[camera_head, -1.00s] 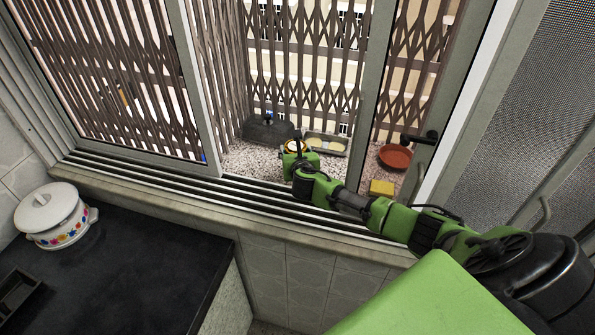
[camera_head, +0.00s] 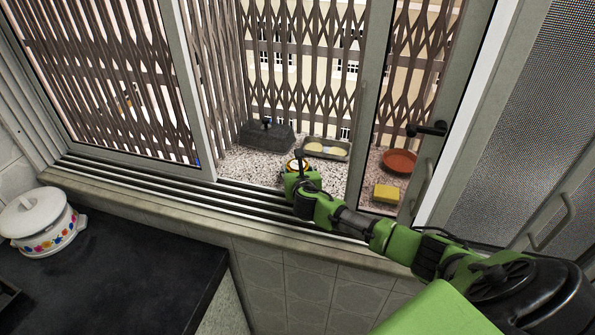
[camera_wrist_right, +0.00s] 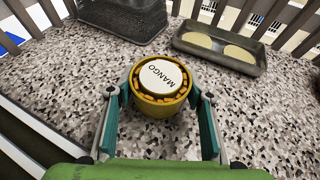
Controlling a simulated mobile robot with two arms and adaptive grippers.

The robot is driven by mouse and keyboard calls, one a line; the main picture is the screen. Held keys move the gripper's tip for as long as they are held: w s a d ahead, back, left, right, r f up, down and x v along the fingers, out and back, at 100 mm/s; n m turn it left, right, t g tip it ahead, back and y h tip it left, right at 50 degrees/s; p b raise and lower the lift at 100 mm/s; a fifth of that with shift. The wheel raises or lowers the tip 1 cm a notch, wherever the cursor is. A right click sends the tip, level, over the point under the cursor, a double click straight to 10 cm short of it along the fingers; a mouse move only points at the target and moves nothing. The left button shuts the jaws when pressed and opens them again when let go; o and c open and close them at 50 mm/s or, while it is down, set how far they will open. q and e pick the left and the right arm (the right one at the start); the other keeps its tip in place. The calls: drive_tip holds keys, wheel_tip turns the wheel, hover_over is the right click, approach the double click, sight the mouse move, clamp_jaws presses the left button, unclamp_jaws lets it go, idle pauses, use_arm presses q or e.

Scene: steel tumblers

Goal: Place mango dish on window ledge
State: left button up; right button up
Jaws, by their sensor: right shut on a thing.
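The mango dish (camera_wrist_right: 160,84) is a small round yellow bowl with a white top that reads "MANGO" and orange pieces around its rim. My right gripper (camera_wrist_right: 161,100) is shut on it, one finger on each side. In the head view the right gripper (camera_head: 298,175) reaches through the open window over the window ledge (camera_head: 237,166), and the dish (camera_head: 296,164) shows just past it, partly hidden. The dish looks upright and close to the speckled ledge; I cannot tell whether it touches. My left gripper is not in view.
A dark block (camera_head: 267,136), a metal tray (camera_head: 327,149) with two pale pieces, a terracotta saucer (camera_head: 399,161) and a yellow sponge (camera_head: 386,194) are on the ledge. Window frames flank the opening, with a lattice behind. A white pot (camera_head: 42,221) stands on the dark counter.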

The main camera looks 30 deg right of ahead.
drive_tip(key=shift+s+a+f+b, duration=0.1)
drive_tip(key=shift+s+f+b, duration=0.15)
drive_tip(key=shift+f, duration=0.35)
drive_tip(key=o, duration=1.4)
drive_tip(key=shift+a+f, duration=0.1)
drive_tip(key=shift+f, duration=0.15)
drive_tip(key=shift+c, duration=0.2)
drive_tip(key=shift+s, duration=0.1)
drive_tip(key=shift+r+p, duration=0.3)
drive_tip(key=shift+r, duration=0.2)
drive_tip(key=shift+s+a, duration=0.15)
drive_tip(key=shift+a, duration=0.05)
drive_tip(key=v, duration=0.7)
drive_tip(key=r+v, duration=0.1)
drive_tip(key=v, duration=0.3)
drive_tip(key=shift+d, duration=0.1)
